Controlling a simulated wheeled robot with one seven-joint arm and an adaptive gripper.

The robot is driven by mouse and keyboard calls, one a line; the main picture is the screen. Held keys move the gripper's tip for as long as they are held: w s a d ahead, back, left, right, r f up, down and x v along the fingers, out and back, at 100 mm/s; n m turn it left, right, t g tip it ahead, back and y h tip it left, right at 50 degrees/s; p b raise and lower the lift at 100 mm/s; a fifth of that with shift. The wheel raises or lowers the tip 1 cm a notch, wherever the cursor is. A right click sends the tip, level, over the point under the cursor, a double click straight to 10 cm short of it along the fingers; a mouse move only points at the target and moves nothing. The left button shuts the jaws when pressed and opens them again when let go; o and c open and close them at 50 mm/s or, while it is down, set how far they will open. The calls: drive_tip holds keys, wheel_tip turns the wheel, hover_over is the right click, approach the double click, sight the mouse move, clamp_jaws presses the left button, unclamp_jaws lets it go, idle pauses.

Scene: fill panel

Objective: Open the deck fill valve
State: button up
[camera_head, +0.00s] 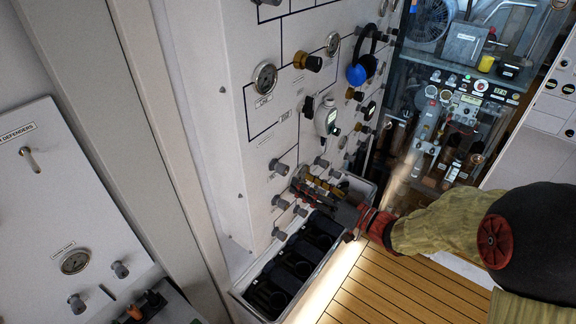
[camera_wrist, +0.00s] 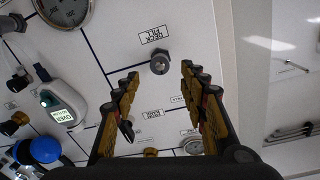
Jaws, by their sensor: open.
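The deck fill valve is a small grey metal knob (camera_wrist: 160,62) on the white panel, beside a label reading DECK FILL (camera_wrist: 153,33), which is upside down in the wrist view. My gripper (camera_wrist: 161,75) is open, with one yellow-and-black finger on each side of the knob's line. The knob shows in the gap just past the fingertips, and no contact shows. In the head view, my gripper (camera_head: 302,184) is close to the lower part of the panel, above the black bin. I cannot tell which knob there is the deck fill one; the gripper may hide it.
A handheld meter (camera_head: 326,117) and blue ear defenders (camera_head: 362,70) hang on the panel (camera_head: 222,120). Gauges and several similar grey and brass knobs surround the gripper. A bin with black compartments (camera_head: 232,294) juts out below. Wooden slatted floor (camera_head: 390,290) lies at the right.

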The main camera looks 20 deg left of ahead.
sight(286, 172)
drive_tip(key=p+x, duration=0.1)
drive_tip(key=x, duration=0.6)
drive_tip(key=shift+w, duration=0.1)
drive_tip(key=shift+c, duration=0.7)
clamp_jaws()
